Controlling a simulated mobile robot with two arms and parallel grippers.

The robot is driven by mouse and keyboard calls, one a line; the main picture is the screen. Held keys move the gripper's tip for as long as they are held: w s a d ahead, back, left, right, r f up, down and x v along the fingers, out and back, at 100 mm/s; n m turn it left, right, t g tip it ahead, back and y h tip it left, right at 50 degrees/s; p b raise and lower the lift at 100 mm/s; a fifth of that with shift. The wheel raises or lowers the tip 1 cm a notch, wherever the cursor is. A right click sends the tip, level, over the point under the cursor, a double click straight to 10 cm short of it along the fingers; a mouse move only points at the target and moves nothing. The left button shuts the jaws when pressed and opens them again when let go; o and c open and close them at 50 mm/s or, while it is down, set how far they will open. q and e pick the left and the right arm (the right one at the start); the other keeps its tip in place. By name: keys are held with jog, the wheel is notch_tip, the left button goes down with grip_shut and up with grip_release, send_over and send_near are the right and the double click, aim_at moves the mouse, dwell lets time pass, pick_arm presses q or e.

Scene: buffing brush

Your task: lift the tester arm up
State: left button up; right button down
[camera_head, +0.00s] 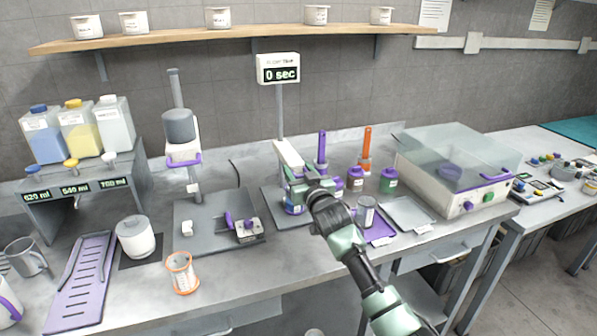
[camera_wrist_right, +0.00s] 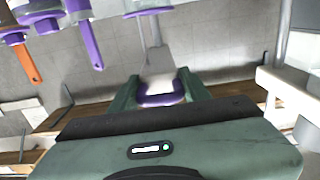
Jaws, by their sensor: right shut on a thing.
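The tester arm (camera_head: 288,153) is a white bar at the post under a display reading "0 sec" (camera_head: 279,68). My right gripper (camera_head: 303,180) is at the near end of this bar in the head view and hides much of it. In the right wrist view, my right gripper (camera_wrist_right: 160,92) has its green fingers on either side of a purple handle (camera_wrist_right: 161,99) at the end of the pale bar, and is shut on it. A jar with a blue-purple band (camera_head: 293,208) stands under the gripper, partly hidden. My left gripper is not in view.
A purple-handled brush (camera_head: 322,150) and an orange-handled one (camera_head: 366,148) stand behind, right of the tester. Another machine (camera_head: 180,128) stands to the left. A clear-lidded box (camera_head: 455,170) is at the right.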

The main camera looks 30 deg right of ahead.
notch_tip(320, 180, up, 12)
jog(key=p, duration=0.9)
jog(key=shift+d+r, duration=0.15)
jog(key=c, duration=0.9)
grip_release()
jog(key=b+v, duration=0.2)
jog(key=v, duration=0.6)
